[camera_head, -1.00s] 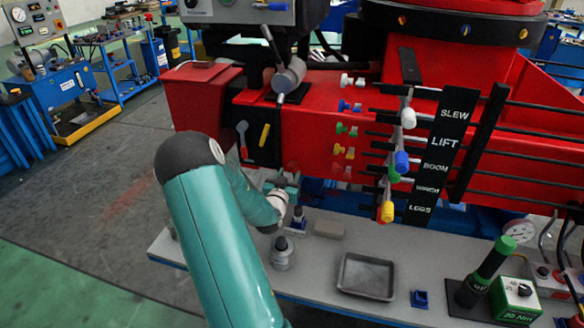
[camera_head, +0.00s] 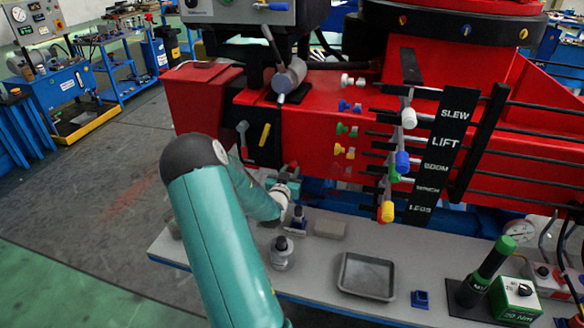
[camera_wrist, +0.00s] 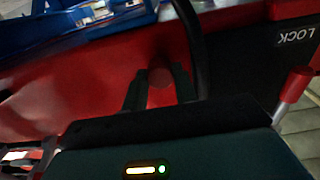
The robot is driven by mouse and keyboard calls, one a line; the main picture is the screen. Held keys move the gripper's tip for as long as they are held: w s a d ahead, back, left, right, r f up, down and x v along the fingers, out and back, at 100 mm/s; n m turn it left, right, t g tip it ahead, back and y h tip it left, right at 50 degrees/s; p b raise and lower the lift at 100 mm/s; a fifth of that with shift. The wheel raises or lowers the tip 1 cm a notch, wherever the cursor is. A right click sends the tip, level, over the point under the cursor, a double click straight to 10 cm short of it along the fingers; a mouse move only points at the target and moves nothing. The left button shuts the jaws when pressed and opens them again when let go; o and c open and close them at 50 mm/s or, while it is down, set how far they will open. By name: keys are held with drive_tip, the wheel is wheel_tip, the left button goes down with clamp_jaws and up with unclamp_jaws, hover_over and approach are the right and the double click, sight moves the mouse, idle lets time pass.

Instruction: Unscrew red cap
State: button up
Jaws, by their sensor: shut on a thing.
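In the wrist view my gripper (camera_wrist: 160,74) is shut on the red cap (camera_wrist: 160,90), a dull red round piece between its two dark fingers. Red surface lies behind and around it, so the cap's edge is hard to make out. In the head view my wrist reaches to the lower front of the red crane body (camera_head: 318,135), above the bench's left part. My arm hides the fingers and the cap there.
A grey bench (camera_head: 322,265) runs below, with a small bottle (camera_head: 282,253), a grey block (camera_head: 330,229) and a metal tray (camera_head: 367,276). Levers with coloured knobs (camera_head: 402,162) stick out to the right. A black LOCK plate (camera_wrist: 296,50) and a red-tipped handle (camera_wrist: 296,84) are close by.

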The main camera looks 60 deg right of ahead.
drive_tip(key=n, duration=0.4)
drive_tip(key=shift+a, duration=0.1)
drive_tip(key=shift+n, duration=0.6)
drive_tip(key=n, duration=0.3)
drive_tip(key=shift+n, duration=1.1)
drive_tip(key=n, duration=0.2)
drive_tip(key=shift+n, duration=0.3)
drive_tip(key=n, duration=0.2)
drive_tip(key=shift+n, duration=0.3)
